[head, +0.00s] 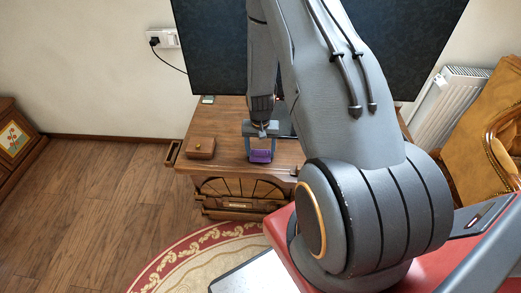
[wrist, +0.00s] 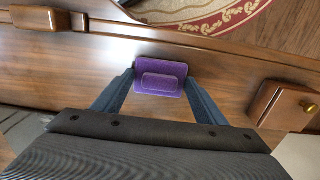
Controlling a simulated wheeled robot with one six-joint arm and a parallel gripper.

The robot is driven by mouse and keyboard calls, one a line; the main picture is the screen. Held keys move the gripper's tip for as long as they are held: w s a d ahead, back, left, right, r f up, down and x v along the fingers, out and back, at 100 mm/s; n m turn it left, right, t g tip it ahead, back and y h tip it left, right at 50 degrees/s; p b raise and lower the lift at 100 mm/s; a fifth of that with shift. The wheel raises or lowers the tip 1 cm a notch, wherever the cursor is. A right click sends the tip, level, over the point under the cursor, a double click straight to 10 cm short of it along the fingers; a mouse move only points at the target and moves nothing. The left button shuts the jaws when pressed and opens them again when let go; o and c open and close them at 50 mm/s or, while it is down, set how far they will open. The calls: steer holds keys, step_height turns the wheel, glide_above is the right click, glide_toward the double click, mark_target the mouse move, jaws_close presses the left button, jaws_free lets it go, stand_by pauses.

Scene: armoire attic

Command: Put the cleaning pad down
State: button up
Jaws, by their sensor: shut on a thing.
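The cleaning pad (head: 261,156) is a small purple block with a raised, smaller part on one face. My gripper (head: 260,150) is shut on it, over the top of a brown wooden cabinet (head: 225,125). In the wrist view the purple pad (wrist: 162,78) sits between the two blue-grey fingers of my gripper (wrist: 161,85), one at each side. I cannot tell whether the pad touches the cabinet top or hangs just above it.
A small wooden box (head: 201,147) with a round knob stands on the cabinet top, left of my gripper. A large dark screen (head: 215,50) rises behind. Bare wood lies between box and pad. A patterned rug (head: 190,265) lies on the floor in front.

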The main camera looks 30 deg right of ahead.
mark_target(260, 152)
steer(key=shift+f, duration=0.1)
steer(key=shift+f, duration=0.1)
steer(key=o, duration=1.1)
steer(key=shift+o, duration=0.2)
step_height(260, 152, up, 13)
steer(key=b, duration=0.3)
steer(key=s+a+r+n, duration=0.6)
steer(key=s+a+r, duration=0.9)
steer(key=r, duration=0.1)
steer(key=shift+r+n+t, duration=0.3)
steer(key=shift+n+t, duration=0.1)
